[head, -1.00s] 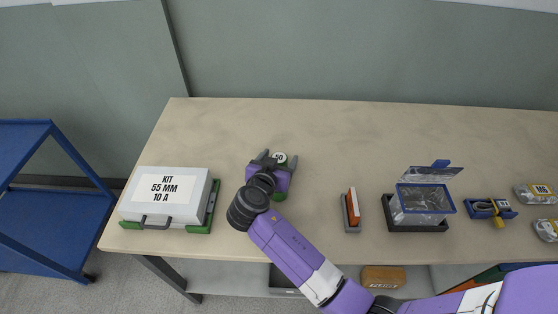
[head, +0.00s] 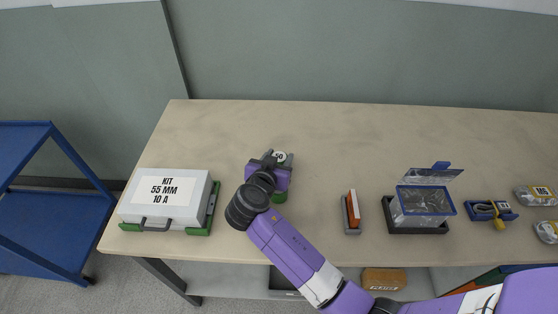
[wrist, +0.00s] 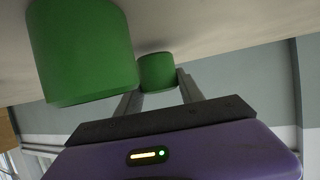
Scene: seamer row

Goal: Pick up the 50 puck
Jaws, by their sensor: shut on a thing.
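The 50 puck (head: 279,156) has a white top marked 50 and stands at the middle left of the table. In the wrist view its green side (wrist: 157,72) shows between my two grey fingers. My gripper (head: 278,158) is shut on this puck, with a finger on each side. Whether the puck touches the table is hard to tell. A second green puck (head: 280,197) is mostly hidden beneath my gripper in the head view. In the wrist view this second puck (wrist: 80,52) looms large at the upper left, apart from the fingers.
A white kit case (head: 166,194) on a green base stands left. To the right are a grey holder with an orange-brown piece (head: 352,211), a blue-rimmed clear bin (head: 422,203) and a blue device (head: 489,209). The table (head: 330,135) behind the gripper is clear.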

